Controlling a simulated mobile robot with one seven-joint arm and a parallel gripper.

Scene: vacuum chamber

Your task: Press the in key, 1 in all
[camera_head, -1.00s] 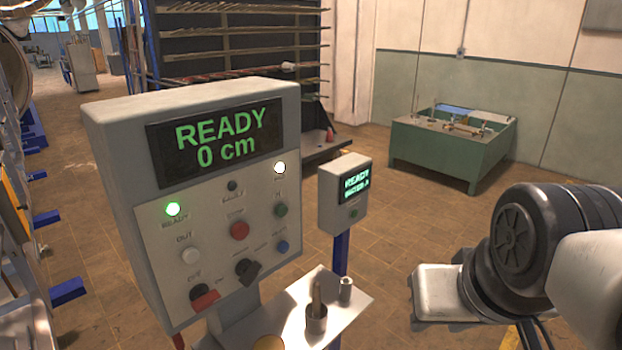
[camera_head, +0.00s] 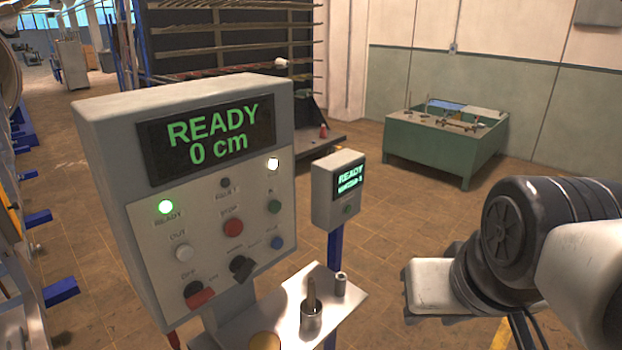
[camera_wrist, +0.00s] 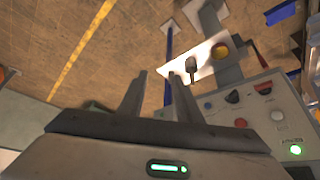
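The control box (camera_head: 120,170) stands at left centre in the head view, its display reading READY 0 cm. The in key looks to be the green button (camera_head: 275,207) at the panel's right side; its label is too small to read surely. The white OUT button (camera_head: 183,253) is at the left and the red STOP button (camera_head: 233,227) between them. My gripper (camera_wrist: 158,74) is open and empty in the wrist view, apart from the panel (camera_wrist: 285,130), which lies to its right. The green button is not seen there, seemingly hidden behind the gripper body.
A small metal shelf (camera_head: 285,325) with a cup-like holder sits below the box. A smaller READY box (camera_head: 325,205) on a blue post stands just right. A green tank (camera_head: 430,150) is farther back. Open floor lies between the tank and my arm.

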